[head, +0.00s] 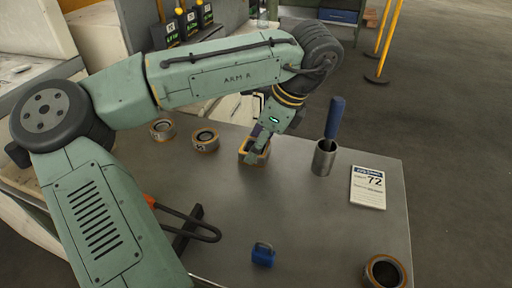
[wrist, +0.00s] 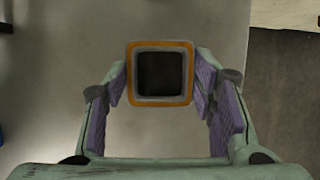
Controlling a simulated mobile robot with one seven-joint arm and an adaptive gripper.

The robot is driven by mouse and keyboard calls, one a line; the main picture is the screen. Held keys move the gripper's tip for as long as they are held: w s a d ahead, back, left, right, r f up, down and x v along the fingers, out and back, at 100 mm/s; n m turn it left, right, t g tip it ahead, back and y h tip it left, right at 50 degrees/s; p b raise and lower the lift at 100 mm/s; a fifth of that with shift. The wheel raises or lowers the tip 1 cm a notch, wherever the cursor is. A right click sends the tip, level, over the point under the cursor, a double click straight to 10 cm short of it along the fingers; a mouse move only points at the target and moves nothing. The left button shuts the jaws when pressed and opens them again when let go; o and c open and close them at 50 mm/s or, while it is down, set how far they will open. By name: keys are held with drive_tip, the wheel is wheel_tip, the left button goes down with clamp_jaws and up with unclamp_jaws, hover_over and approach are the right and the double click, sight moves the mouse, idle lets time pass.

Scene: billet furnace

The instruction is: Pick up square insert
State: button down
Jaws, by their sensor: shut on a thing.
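The square insert (head: 254,152) is a small hollow block with an orange-brown rim, on or just over the metal table (head: 300,225). In the wrist view the insert (wrist: 160,74) shows from above, with a dark square opening and an orange outer edge. My gripper (head: 257,143) points down at it, and its two purple-padded fingers (wrist: 161,85) lie on opposite sides of it, shut on it. I cannot tell whether the insert touches the table.
Two round inserts (head: 205,139) (head: 162,129) stand to the left, and another round one (head: 385,272) at the front right. A metal cup (head: 324,158) with a blue-handled tool, a card (head: 368,187) and a blue padlock-like item (head: 263,253) are also on the table.

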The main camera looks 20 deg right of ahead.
sight(248, 146)
drive_tip(key=shift+r, duration=0.1)
drive_tip(key=shift+r, duration=0.75)
wheel_tip(248, 146, up, 2)
drive_tip(key=s+a, duration=0.3)
drive_tip(key=s+a+r, duration=0.1)
drive_tip(key=s+a, duration=0.6)
drive_tip(key=shift+s+a+r+b, duration=0.15)
drive_tip(key=shift+s+a+b, duration=0.15)
drive_tip(key=shift+s, duration=0.1)
drive_tip(key=shift+s+a, duration=0.25)
drive_tip(key=shift+s, duration=0.1)
